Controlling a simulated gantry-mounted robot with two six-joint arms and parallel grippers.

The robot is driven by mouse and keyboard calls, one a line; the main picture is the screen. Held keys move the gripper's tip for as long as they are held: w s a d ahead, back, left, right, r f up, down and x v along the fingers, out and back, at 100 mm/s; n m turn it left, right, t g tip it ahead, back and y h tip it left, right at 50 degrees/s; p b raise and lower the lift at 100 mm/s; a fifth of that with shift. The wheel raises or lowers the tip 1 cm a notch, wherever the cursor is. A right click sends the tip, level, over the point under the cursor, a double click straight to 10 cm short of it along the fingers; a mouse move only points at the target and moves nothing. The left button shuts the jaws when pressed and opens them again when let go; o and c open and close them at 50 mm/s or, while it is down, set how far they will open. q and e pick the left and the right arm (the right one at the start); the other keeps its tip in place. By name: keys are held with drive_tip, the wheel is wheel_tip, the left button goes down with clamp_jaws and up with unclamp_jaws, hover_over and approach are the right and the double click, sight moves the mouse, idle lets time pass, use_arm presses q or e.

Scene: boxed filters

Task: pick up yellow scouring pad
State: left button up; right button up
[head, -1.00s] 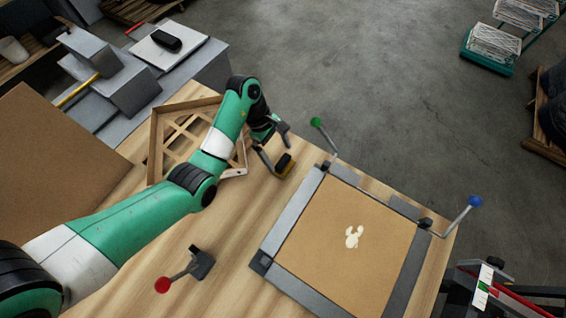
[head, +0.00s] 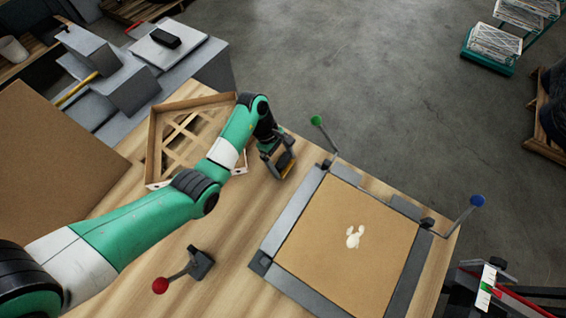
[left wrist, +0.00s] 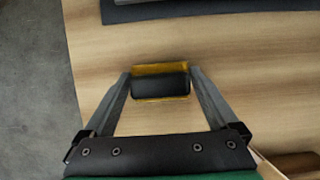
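The yellow scouring pad (head: 284,162), with a black block on top, is on the wooden table beside the cardboard tray. My left gripper (head: 280,168) is over it, with the fingers reaching down around it. In the left wrist view the pad (left wrist: 160,69) lies between the two fingertips (left wrist: 161,80), one at each end. The fingers are spread, with a thin gap seeming to show at each side. My right gripper is not in view.
A cardboard tray (head: 152,150) with a lattice filter stands left of the pad. A grey frame (head: 290,219) around a brown panel, with green- and blue-knobbed levers, lies to the right. A red-knobbed lever (head: 160,286) stands in front.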

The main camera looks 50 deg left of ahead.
sight(281, 165)
use_arm(q)
drive_tip(key=shift+c, duration=1.2)
drive_tip(key=shift+r, duration=0.65)
drive_tip(key=r, duration=0.1)
drive_tip(key=s+r+p, duration=0.1)
drive_tip(key=r, duration=0.1)
drive_tip(key=r+p, duration=0.1)
drive_tip(key=shift+s+d+r, duration=0.25)
drive_tip(key=shift+d+r, duration=0.05)
drive_tip(key=shift+d, duration=0.1)
drive_tip(key=s+d+r+p, duration=0.5)
drive_tip(key=s+r+p, duration=0.2)
drive_tip(key=s+p, duration=0.4)
drive_tip(key=shift+d+p, duration=0.4)
drive_tip(key=shift+p, duration=0.6)
